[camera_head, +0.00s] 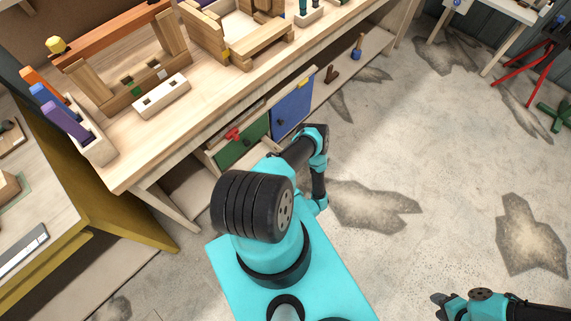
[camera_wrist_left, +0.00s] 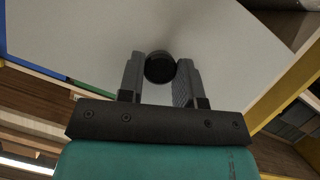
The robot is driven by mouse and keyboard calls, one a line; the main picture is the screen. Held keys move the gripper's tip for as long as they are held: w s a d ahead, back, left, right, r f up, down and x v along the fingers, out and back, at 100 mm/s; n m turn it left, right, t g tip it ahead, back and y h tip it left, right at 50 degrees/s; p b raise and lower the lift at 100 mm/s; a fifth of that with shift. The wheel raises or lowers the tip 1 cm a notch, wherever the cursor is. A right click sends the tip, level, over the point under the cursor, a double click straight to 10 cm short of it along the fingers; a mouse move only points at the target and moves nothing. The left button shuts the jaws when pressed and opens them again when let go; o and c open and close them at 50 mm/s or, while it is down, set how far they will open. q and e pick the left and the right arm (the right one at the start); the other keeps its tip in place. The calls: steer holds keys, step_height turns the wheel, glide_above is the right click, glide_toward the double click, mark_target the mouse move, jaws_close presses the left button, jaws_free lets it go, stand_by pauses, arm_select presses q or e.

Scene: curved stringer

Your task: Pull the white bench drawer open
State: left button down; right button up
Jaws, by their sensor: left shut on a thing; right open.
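The white drawer front (camera_wrist_left: 225,35) fills much of the left wrist view, with a round black knob (camera_wrist_left: 160,68) on it. My left gripper (camera_wrist_left: 160,75) is shut on the knob, one finger on each side. In the head view the white drawer and the left gripper are hidden, probably behind my own arm. My right gripper (camera_head: 439,304) is open and empty, low at the right over the floor, far from the bench.
The wooden bench (camera_head: 118,170) carries wooden frames and blocks. Under it are a green drawer (camera_head: 240,147), with a red item above its front, and a blue drawer (camera_head: 292,107). A yellow-sided table (camera_head: 120,215) stands at the left. Open floor (camera_head: 450,170) lies to the right.

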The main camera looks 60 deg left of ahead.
arm_select(q)
steer(key=c, duration=0.8)
jaws_free()
steer(key=v, duration=1.7)
steer(key=shift+d+r, duration=0.1)
steer(key=shift+d, duration=0.1)
steer(key=w+a+r+m+t+h, duration=0.1)
steer(key=w+r+m+t+h, duration=0.2)
steer(key=w+r+m+h, duration=0.35)
steer(key=w+r+m+t+h, duration=0.3)
steer(key=w+r, duration=0.1)
steer(key=w, duration=0.6)
steer(key=s+d+r+m+g+h, duration=0.1)
steer(key=d+r+m+h, duration=0.1)
steer(key=r+m, duration=0.2)
steer(key=s+d+r+m+g+h, duration=0.1)
steer(key=s+d+r+m+h, duration=0.1)
steer(key=r, duration=0.7)
steer(key=s+d+r+m+h, duration=0.1)
steer(key=d+r+m+h, duration=0.1)
steer(key=r+m+h, duration=0.2)
steer(key=shift+s+r+m+g, duration=0.2)
steer(key=shift+r+m, duration=0.45)
steer(key=shift+r, duration=0.25)
steer(key=shift+s+r+m+g, duration=0.2)
steer(key=shift+r+m, duration=0.4)
steer(key=shift+r, duration=0.3)
